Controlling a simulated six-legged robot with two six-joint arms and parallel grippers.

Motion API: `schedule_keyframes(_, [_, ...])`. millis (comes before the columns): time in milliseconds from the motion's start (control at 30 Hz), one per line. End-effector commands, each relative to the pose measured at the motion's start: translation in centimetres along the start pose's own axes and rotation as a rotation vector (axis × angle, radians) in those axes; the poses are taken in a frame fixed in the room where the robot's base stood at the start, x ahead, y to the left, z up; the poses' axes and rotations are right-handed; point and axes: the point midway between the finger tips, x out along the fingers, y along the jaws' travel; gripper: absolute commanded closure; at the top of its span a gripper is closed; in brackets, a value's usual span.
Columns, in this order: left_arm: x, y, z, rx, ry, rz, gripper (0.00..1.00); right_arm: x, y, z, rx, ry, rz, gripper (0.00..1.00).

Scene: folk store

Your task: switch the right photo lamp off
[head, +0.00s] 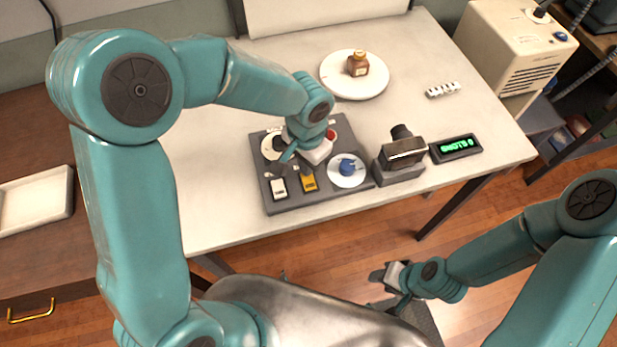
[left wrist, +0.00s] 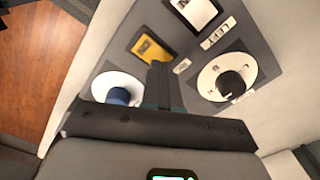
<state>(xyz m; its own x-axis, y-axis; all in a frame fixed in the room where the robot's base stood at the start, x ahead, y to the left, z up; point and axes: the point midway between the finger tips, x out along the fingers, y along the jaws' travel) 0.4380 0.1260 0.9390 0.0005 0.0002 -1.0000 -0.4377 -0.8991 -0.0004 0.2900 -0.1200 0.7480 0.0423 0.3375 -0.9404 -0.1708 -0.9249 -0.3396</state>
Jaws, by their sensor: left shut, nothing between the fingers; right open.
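A dark grey control panel (head: 270,204) lies on the white table. It carries a white rocker switch (head: 278,188) and a yellow rocker switch (head: 309,180), side by side along its front. In the left wrist view the white switch (left wrist: 196,10) has a LEFT label beside it. The yellow switch (left wrist: 152,48) has a small label I cannot read. My left gripper (head: 284,157) is shut and empty, low over the panel. In the wrist view its fingertips (left wrist: 158,68) are beside the yellow switch; contact cannot be told. My right gripper (head: 388,279) is open and empty, away from the table. No lamp is visible.
The panel also has a blue knob (head: 347,167), a black knob (left wrist: 229,83) and a red button (head: 331,134). A camera (head: 403,152) and a green SHOTS 0 display (head: 456,148) stand to the right.

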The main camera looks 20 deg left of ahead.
Motion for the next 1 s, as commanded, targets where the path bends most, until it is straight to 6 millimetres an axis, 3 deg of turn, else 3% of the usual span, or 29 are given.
schedule_keyframes(1000, [0.62, 0.0, 0.0, 0.0, 0.0, 0.0, 1.0, 0.54, 0.2, -0.01, 0.0, 0.0, 0.0, 0.57])
